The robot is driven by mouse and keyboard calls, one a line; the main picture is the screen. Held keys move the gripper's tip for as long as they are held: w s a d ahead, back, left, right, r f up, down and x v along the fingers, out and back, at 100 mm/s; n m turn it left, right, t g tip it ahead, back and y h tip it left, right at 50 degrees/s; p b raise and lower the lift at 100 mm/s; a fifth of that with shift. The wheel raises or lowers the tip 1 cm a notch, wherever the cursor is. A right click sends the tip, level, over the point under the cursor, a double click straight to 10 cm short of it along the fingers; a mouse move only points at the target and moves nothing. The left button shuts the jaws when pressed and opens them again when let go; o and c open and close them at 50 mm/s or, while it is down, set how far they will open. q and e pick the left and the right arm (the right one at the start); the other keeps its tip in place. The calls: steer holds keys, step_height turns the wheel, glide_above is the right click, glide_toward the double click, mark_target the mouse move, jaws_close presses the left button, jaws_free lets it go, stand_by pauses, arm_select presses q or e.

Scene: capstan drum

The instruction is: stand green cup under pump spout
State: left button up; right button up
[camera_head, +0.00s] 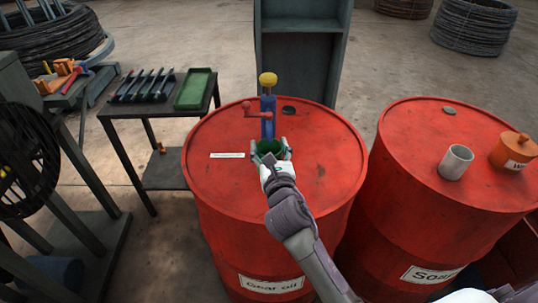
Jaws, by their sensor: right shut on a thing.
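My right gripper (270,154) is over the top of the red gear oil drum (215,180), with its fingers on either side of the green cup (268,146). It is shut on the cup, which is largely hidden by the gripper. The blue hand pump (267,115) with a yellow knob and a red crank handle stands on the same drum, just behind the cup. The spout is hard to make out, and I cannot tell whether the cup is right under it or touches the drum top. My left gripper is not in view.
A dark side table (150,108) with a green tray (194,90) stands left. A grey cabinet (300,65) stands behind the gear oil drum.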

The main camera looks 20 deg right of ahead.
mark_target(267, 149)
steer(key=shift+w+f, duration=0.2)
steer(key=shift+f+b, duration=0.45)
steer(key=shift+f, duration=1.1)
steer(key=shift+s+f, duration=0.1)
steer(key=o, duration=1.1)
steer(key=shift+s, duration=0.3)
steer(key=s, duration=0.3)
steer(key=s+a+b, duration=0.1)
steer(key=s, duration=0.7)
steer(key=shift+s+a, duration=0.2)
steer(key=shift+a, duration=0.05)
